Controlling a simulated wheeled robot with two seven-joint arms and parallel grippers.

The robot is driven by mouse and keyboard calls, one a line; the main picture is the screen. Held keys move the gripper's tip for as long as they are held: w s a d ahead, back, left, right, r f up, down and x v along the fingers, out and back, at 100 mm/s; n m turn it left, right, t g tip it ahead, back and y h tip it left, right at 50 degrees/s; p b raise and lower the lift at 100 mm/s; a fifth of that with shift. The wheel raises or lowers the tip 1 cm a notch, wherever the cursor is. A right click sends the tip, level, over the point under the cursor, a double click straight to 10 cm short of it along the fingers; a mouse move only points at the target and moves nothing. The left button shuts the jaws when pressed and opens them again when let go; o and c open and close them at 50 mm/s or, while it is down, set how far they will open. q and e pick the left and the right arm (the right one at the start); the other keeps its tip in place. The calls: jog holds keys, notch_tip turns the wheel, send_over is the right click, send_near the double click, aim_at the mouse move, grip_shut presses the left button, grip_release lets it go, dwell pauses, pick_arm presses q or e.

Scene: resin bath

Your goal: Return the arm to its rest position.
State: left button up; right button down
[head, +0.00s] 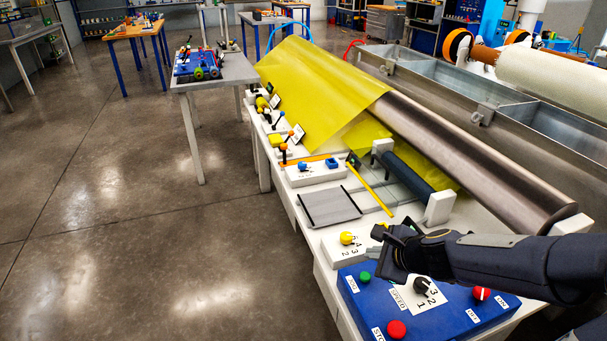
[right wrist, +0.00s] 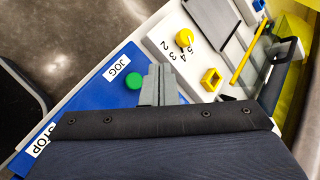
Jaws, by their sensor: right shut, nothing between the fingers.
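My right arm (head: 520,262) comes in from the right in the head view and reaches over the blue control panel (head: 352,297). My right gripper (head: 386,272) is shut and empty, close to the green button (head: 365,276). In the right wrist view the shut gripper (right wrist: 161,80) lies just right of the green button (right wrist: 133,81), over the panel's edge. I cannot tell whether it touches anything. My left gripper is not in view.
The panel also carries a black speed knob (head: 422,285), a red knob (head: 482,293) and a red button (head: 397,328). A yellow knob (head: 347,238), a grey plate (head: 329,206) and a roller (head: 405,170) lie beyond. Open floor (head: 180,250) is at left.

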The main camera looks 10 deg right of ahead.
jog(key=s+a+r+n+y+p, duration=0.1)
jog(key=s+a+r+n+y, duration=0.1)
jog(key=s+a+r+n, duration=0.35)
jog(key=s+a+r+n+g+p, duration=0.2)
jog(key=s+r+n+g, duration=0.1)
jog(key=s+n, duration=1.2)
jog(key=shift+s+a+r+n+h, duration=0.15)
jog(key=shift+s+n+h, duration=0.2)
jog(key=shift+n, duration=0.5)
